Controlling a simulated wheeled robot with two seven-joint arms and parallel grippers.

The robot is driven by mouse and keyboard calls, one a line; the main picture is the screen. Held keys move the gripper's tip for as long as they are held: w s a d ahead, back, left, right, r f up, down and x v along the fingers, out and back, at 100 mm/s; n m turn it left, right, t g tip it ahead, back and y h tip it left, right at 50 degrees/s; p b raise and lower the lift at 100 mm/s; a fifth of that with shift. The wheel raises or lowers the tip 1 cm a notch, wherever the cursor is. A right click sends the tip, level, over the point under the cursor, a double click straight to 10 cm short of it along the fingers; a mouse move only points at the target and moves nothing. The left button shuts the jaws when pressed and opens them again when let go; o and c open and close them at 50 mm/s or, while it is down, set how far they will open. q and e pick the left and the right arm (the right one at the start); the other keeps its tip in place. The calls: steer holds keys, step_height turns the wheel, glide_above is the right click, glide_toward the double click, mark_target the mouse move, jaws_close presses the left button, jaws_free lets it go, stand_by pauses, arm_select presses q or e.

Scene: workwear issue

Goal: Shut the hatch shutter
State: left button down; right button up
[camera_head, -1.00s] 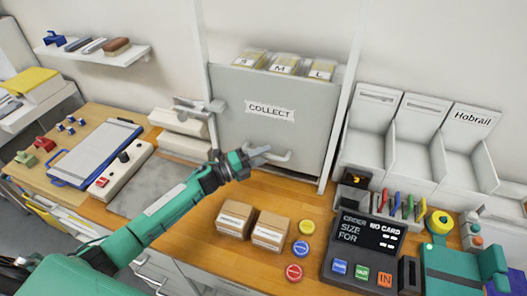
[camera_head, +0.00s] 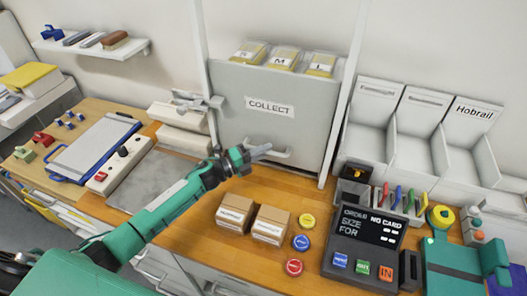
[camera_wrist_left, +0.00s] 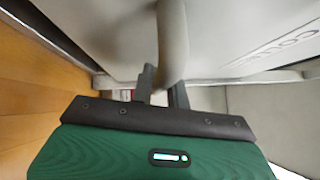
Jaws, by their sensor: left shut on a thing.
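The hatch shutter (camera_head: 270,82) is an upright grey panel with a COLLECT label, set between two pale posts. Its top edge stands below several packs (camera_head: 284,57), marked with size letters, that show above it. My left gripper (camera_head: 262,150) is at the pale bar handle (camera_head: 283,153) low on the shutter's face. In the left wrist view, the fingers (camera_wrist_left: 162,92) are shut on the handle (camera_wrist_left: 172,42), which hides part of the grip. The shutter's face (camera_wrist_left: 225,40) fills the upper right there. My right gripper is not in view.
Two cardboard boxes (camera_head: 253,221) and coloured round buttons (camera_head: 301,242) stand on the wooden counter in front of the hatch. An order terminal (camera_head: 365,250) and white bins (camera_head: 415,140) are to the right. A clipboard (camera_head: 95,148) lies at left.

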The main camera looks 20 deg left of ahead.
arm_select(q)
step_height(320, 180, down, 6)
steer(key=b, duration=0.5)
steer(key=shift+f, duration=0.25)
steer(key=shift+s, duration=0.1)
steer(key=c, duration=1.4)
jaws_free()
steer(key=shift+o, duration=0.2)
steer(key=shift+r, duration=0.15)
steer(key=b, duration=0.2)
glide_toward(281, 110)
steer(key=x, duration=0.4)
steer(key=shift+w+d+r, duration=0.1)
steer(key=shift+w, duration=0.1)
